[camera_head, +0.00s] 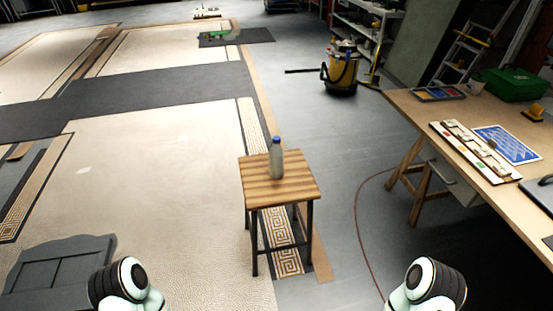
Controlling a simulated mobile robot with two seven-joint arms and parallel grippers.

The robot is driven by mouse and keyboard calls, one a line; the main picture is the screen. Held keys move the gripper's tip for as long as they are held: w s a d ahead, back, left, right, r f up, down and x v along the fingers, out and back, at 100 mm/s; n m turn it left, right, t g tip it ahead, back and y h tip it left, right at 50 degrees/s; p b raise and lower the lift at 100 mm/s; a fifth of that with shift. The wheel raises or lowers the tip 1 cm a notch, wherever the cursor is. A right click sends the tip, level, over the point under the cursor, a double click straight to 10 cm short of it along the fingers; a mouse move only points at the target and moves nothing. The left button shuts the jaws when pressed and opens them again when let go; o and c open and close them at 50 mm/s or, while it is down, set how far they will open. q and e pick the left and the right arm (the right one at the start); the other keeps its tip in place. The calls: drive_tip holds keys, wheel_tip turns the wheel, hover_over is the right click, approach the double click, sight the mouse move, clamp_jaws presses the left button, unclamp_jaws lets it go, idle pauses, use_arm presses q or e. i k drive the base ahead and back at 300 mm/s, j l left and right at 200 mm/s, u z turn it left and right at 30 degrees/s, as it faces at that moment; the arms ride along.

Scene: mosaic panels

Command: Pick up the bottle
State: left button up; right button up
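A bottle (276,160) with a pale grey body and a blue cap stands upright on a small square stool (285,188) with a striped wooden top and dark legs. It stands near the back middle of the stool top, with bare wood around it. Parts of my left arm show at the bottom left and parts of my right arm at the bottom right. Both are well apart from the stool and the bottle. No gripper fingers show in the head view.
A wooden workbench (478,150) with a tray, a green case (514,84) and a blue patterned panel (507,145) stands at the right. A yellow and black vacuum (341,72) stands behind. A thin cable (358,225) lies on the floor right of the stool. Mosaic panels cover the left floor.

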sight(276, 154)
drive_tip(key=i+j, duration=0.2)
drive_tip(key=j, duration=0.15)
drive_tip(key=i+j+z, duration=0.15)
drive_tip(key=i+j, duration=0.3)
drive_tip(key=j, duration=0.3)
drive_tip(key=i+j+z, duration=0.15)
drive_tip(key=j, duration=0.2)
drive_tip(key=i+j, duration=0.25)
drive_tip(key=j, duration=0.15)
drive_tip(key=z, duration=0.05)
